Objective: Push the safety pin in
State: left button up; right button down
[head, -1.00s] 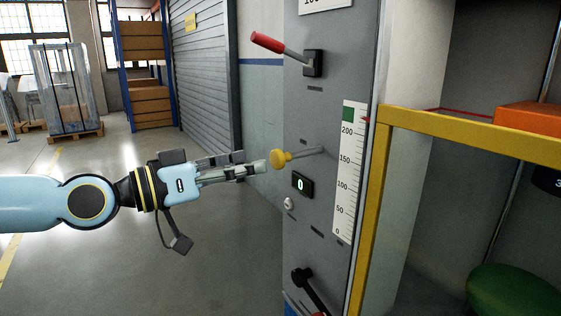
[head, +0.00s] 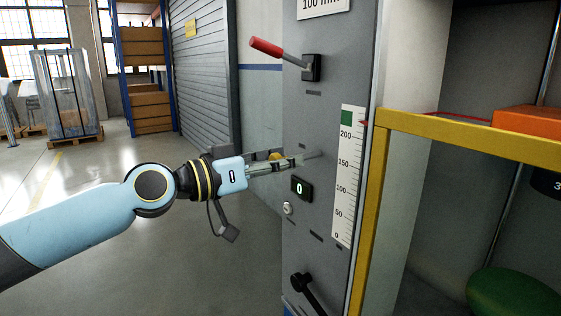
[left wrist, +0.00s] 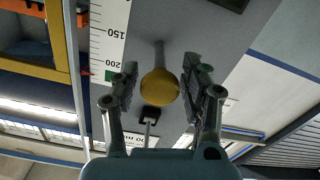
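The safety pin has a round yellow knob (head: 275,156) on a thin metal shaft (head: 314,155) that sticks out of the grey machine column. My left gripper (head: 297,161) is at the pin, its fingers pointing at the column and partly covering the knob in the head view. In the left wrist view the yellow knob (left wrist: 159,87) sits between the two open fingers, with the shaft (left wrist: 159,54) running back to the panel. The knob is very near the right-hand finger there; I cannot tell whether they touch. My right gripper is not in view.
Around the pin, the column carries a red-handled lever (head: 279,50) above, a small display reading 0 (head: 301,188) below, a height scale (head: 346,180) to the right and a black lever (head: 308,292) low down. A yellow guard rail (head: 470,139) stands at right.

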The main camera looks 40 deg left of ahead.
pick_arm(q)
grip_shut()
jog(key=shift+w+d+f, duration=0.1)
jog(key=shift+w, duration=0.1)
dwell(0.4)
